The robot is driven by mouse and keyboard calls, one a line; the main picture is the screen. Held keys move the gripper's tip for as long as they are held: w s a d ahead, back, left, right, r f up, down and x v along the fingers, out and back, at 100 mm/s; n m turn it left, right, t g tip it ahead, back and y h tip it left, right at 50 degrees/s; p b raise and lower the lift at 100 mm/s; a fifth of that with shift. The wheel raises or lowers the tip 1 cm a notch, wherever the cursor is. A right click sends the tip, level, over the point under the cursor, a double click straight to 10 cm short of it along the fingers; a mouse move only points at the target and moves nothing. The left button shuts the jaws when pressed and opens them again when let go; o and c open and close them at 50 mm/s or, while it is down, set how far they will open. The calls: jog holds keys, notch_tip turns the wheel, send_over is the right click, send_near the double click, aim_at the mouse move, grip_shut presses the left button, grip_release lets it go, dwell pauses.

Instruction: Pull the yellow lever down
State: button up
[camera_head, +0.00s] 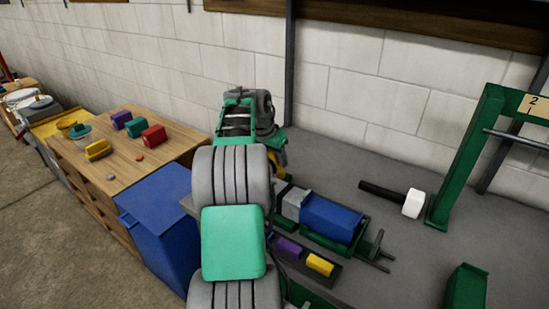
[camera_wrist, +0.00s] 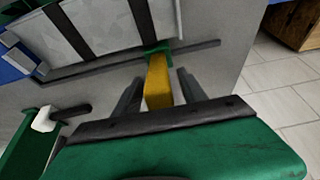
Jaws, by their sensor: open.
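The yellow lever (camera_wrist: 158,82) shows in the wrist view, reaching from a green bracket (camera_wrist: 157,48) toward my gripper. My gripper (camera_wrist: 160,77) is open, with one dark finger on each side of the lever. Gaps show between the lever and both fingers. The lever's near end meets the dark edge of my gripper in the picture, so I cannot tell whether they touch. In the head view my arm hides my gripper and most of that spot. A small yellow patch shows beside the arm there, and I cannot tell whether it is the lever.
On the grey bench (camera_head: 395,265) are a blue block in a green vise (camera_head: 330,220), a white-headed mallet (camera_head: 412,203), a tray with purple and yellow blocks (camera_head: 305,257), and a green frame (camera_head: 465,150). A blue bin (camera_head: 165,215) and wooden cabinet (camera_head: 125,180) stand left.

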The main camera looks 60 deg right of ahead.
grip_shut()
dwell(0.3)
dwell(1.0)
